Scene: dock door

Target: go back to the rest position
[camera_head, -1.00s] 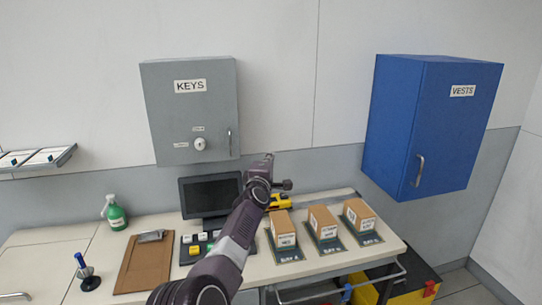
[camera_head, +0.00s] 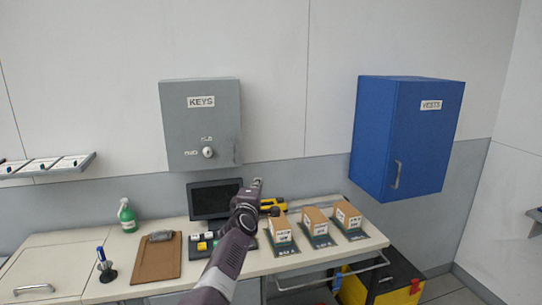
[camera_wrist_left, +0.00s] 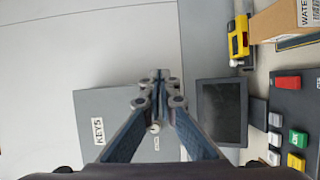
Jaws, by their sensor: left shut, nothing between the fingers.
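My left gripper (camera_head: 257,184) reaches over the counter in the head view, in front of the monitor (camera_head: 213,198). In the left wrist view the two fingers of the gripper (camera_wrist_left: 160,76) meet at their tips, shut and empty. Beyond them are the grey KEYS cabinet (camera_wrist_left: 97,108) with its knob and the dark monitor screen (camera_wrist_left: 220,112). The gripper is apart from the cabinet in the head view, below and right of its knob (camera_head: 208,152). My right gripper is in neither view.
Several things stand on the counter: a green spray bottle (camera_head: 127,216), a clipboard (camera_head: 157,258), a button panel (camera_head: 204,246), a yellow tool (camera_head: 273,205) and three boxes, one at the left (camera_head: 279,229). A blue VESTS cabinet (camera_head: 410,138) hangs at the right.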

